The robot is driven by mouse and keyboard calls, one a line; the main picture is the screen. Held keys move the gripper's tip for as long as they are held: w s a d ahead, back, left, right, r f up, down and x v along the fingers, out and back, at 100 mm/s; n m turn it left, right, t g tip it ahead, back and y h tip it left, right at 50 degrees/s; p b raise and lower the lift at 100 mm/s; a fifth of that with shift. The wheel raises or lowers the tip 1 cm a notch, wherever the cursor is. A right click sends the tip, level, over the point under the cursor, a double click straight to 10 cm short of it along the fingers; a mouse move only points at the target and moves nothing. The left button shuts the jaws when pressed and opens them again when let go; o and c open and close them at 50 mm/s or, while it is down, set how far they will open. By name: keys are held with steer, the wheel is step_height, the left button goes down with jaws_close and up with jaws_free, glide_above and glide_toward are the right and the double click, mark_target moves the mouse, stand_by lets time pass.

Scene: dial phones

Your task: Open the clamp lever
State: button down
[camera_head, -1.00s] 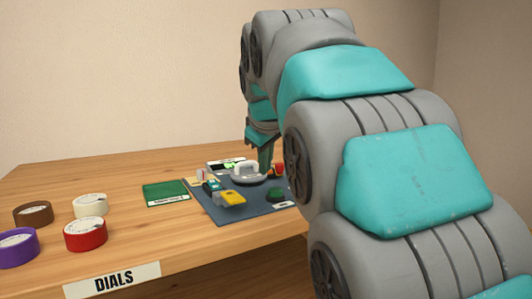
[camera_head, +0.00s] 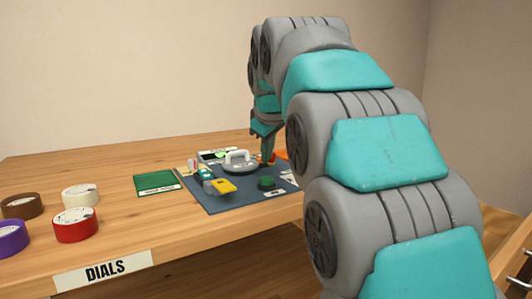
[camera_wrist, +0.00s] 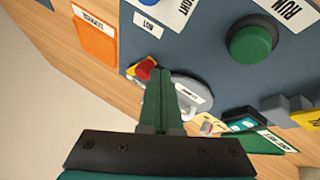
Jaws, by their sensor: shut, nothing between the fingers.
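My gripper (camera_head: 267,160) points down over the far right part of a dark mat on the table. In the wrist view its green fingers (camera_wrist: 160,74) are together, with nothing between them. Their tips are close to a small red and yellow part (camera_wrist: 142,69) and the edge of a grey round piece with a raised handle (camera_wrist: 194,88); contact is unclear. That piece also shows in the head view (camera_head: 238,161). A yellow tab (camera_head: 222,187) with grey blocks sits nearer the front. I cannot tell for certain which part is the clamp lever.
A green knob (camera_head: 267,183) stands on the mat (camera_head: 228,206). A teal part (camera_wrist: 241,125) is beside the grey blocks. An orange patch (camera_wrist: 95,40) lies at one side, a green pad (camera_head: 156,184) at the other. Several tape rolls (camera_head: 76,225) stand on the left.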

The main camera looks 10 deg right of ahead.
steer(key=shift+s+d+n+y, duration=0.1)
steer(key=shift+d+n+y, duration=0.2)
steer(key=shift+d+n, duration=0.1)
steer(key=shift+s+d+r+n+y+p, duration=0.1)
steer(key=shift+d+r+n+y+p, duration=0.1)
steer(key=shift+d+n+y+p, duration=1)
steer(key=n, duration=0.1)
steer(key=d+n, duration=0.1)
steer(key=d+p, duration=0.1)
steer(key=shift+w+d+n+g+y, duration=0.15)
steer(key=shift+w+n+g+y, duration=0.15)
steer(key=shift+n+y, duration=0.1)
steer(key=shift+w+d+f, duration=0.15)
steer(key=shift+w+d, duration=0.05)
steer(key=shift+d, duration=0.55)
steer(key=shift+a, duration=0.15)
steer(key=shift+w+a+p, duration=0.2)
steer(key=shift+a+p, duration=0.1)
steer(key=shift+a, duration=0.35)
steer(key=shift+s, duration=0.1)
